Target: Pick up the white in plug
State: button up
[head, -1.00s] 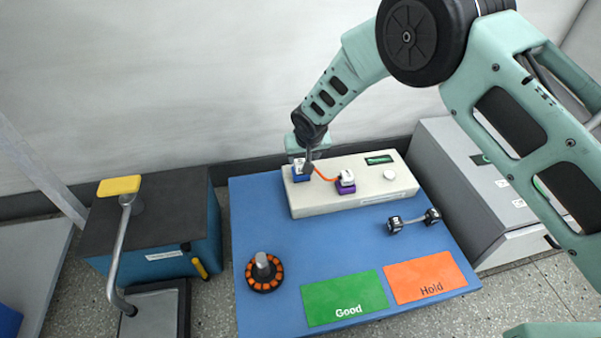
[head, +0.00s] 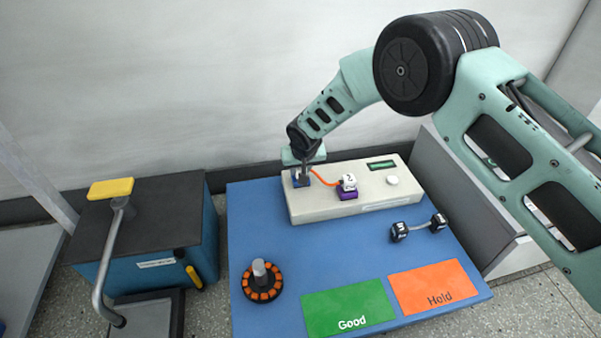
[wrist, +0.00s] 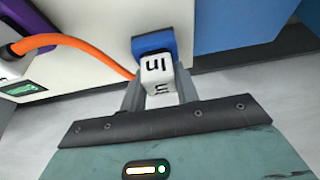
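The white In plug (wrist: 157,75) sits in a blue socket (wrist: 153,43) at the left end of the pale tester box (head: 300,207). In the wrist view it lies between the two fingers of my gripper (wrist: 160,92), its "In" label facing the camera. The fingers stand on both sides with slim gaps near the plug, so I take the gripper as open around it. In the head view my gripper (head: 303,176) points down over the blue socket and hides most of the plug. An orange cable (head: 322,180) links this end to a second white plug (head: 348,181) in a purple socket (head: 347,194).
The blue table (head: 330,255) also holds a hub motor (head: 262,280), a lead with two black plugs (head: 420,229), a green Good mat (head: 345,305) and an orange Hold mat (head: 435,285). The press with a yellow handle (head: 111,189) stands left.

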grip_shut()
notch_tip(320, 180, up, 11)
jog(key=p, duration=0.6)
jog(key=shift+f, duration=0.2)
jog(key=shift+r, duration=0.1)
jog(key=shift+r+p, duration=0.3)
jog(key=shift+p, duration=0.1)
jog(key=shift+r+p, duration=0.55)
jog(key=shift+r, duration=0.15)
jog(key=shift+r, duration=0.1)
notch_tip(320, 180, up, 6)
jog(key=p, duration=0.4)
